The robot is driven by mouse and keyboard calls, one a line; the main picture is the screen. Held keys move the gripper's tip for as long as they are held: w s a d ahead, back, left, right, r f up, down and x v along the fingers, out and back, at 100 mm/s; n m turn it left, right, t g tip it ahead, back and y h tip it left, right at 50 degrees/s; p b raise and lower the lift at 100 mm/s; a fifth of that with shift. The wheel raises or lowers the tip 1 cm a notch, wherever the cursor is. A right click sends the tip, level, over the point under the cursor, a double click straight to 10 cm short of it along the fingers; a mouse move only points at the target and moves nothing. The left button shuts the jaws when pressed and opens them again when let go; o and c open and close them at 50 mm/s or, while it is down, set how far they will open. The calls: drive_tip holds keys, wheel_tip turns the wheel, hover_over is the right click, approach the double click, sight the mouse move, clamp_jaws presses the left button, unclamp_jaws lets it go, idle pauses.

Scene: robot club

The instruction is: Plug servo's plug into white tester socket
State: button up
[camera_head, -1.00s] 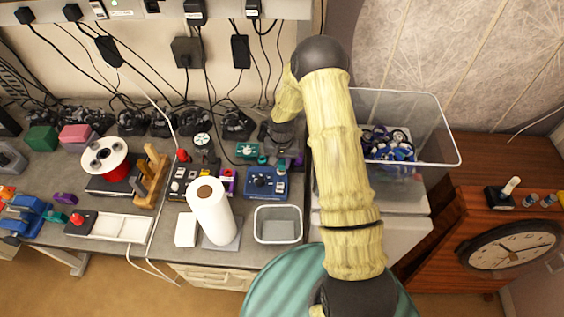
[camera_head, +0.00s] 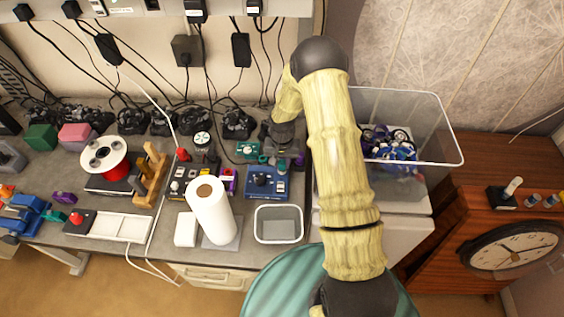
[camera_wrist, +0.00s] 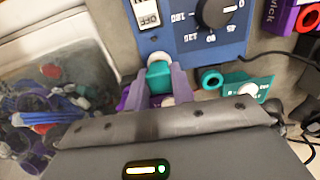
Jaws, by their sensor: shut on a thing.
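The blue tester (camera_head: 262,184) lies on the bench; its dial and label fill the top of the wrist view (camera_wrist: 190,45). A white round socket (camera_wrist: 158,57) sits on its edge facing my gripper. My gripper (camera_wrist: 158,84), with lavender fingers, is shut on a teal plug (camera_wrist: 158,74). The plug's front end is at the white socket and appears to touch it; how deep it sits is hidden. A separate teal part with a dark round opening (camera_wrist: 211,78) and a teal plate with a white dial (camera_wrist: 248,88) lie to the right. I cannot make out the servo clearly.
A clear bin (camera_head: 430,135) with blue parts stands right of the tester. A grey tray (camera_head: 278,236) and a paper towel roll (camera_head: 211,212) stand in front. A red socket part (camera_wrist: 305,20) is near the tester. Black cables hang behind.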

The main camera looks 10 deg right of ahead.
drive_tip(key=shift+s+f+b, duration=0.1)
drive_tip(key=shift+f+b, duration=0.25)
drive_tip(key=shift+b, duration=0.25)
idle(1.3)
drive_tip(key=o, duration=1)
drive_tip(key=shift+r, duration=0.1)
drive_tip(key=shift+r+b, duration=0.35)
drive_tip(key=shift+r, duration=0.25)
wheel_tip(320, 180, up, 16)
drive_tip(key=b, duration=0.4)
drive_tip(key=shift+s, duration=0.15)
